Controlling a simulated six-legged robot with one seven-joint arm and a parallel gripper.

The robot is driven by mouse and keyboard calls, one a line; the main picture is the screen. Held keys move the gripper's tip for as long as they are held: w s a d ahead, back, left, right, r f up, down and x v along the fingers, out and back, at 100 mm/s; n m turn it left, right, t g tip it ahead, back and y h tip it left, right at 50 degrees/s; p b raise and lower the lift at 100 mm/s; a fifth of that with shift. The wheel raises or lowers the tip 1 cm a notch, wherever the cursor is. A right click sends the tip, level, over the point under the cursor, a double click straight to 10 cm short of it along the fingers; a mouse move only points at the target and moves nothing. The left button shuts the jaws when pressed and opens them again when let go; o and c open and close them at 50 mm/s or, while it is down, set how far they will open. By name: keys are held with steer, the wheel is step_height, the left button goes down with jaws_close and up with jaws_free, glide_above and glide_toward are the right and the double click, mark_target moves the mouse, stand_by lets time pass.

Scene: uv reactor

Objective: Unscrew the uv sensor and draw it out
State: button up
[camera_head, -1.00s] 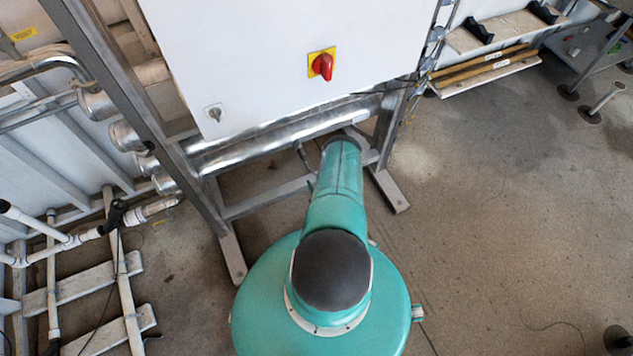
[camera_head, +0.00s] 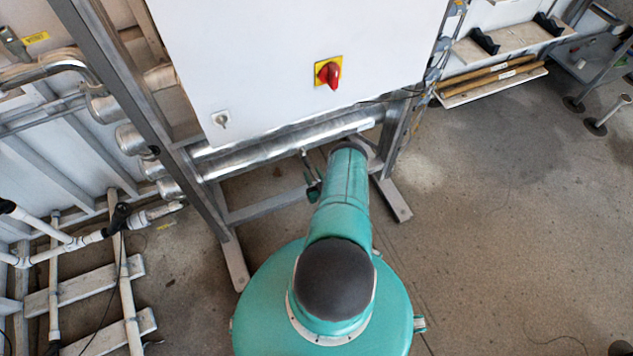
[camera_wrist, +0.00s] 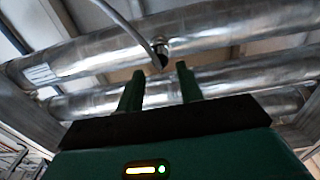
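In the wrist view, the uv sensor (camera_wrist: 161,46) is a small metal fitting on the shiny upper pipe (camera_wrist: 230,27). A grey cable (camera_wrist: 125,22) curves from the top left down to it, and its lower end looks dark. My gripper (camera_wrist: 157,76) is open; its two dark green fingers point up toward the pipe. The sensor lies beyond the fingertips, roughly between them in the picture, apparently untouched. In the head view, a small fitting (camera_head: 304,154), probably the sensor, shows at the pipe, left of my arm.
A white cabinet (camera_head: 280,60) with a red switch (camera_head: 329,74) stands above the pipes. A metal frame with an upright (camera_head: 125,100) surrounds them. A second shiny pipe (camera_wrist: 255,106) runs below the first in the wrist view. The floor (camera_head: 500,240) to the right is mostly clear.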

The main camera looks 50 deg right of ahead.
mark_target(308, 165)
steer(key=shift+x, duration=3.1)
jaws_close()
steer(key=n, duration=0.3)
steer(key=shift+a, duration=0.1)
steer(key=shift+n, duration=1.1)
steer(key=n, duration=0.2)
steer(key=shift+n, duration=1.5)
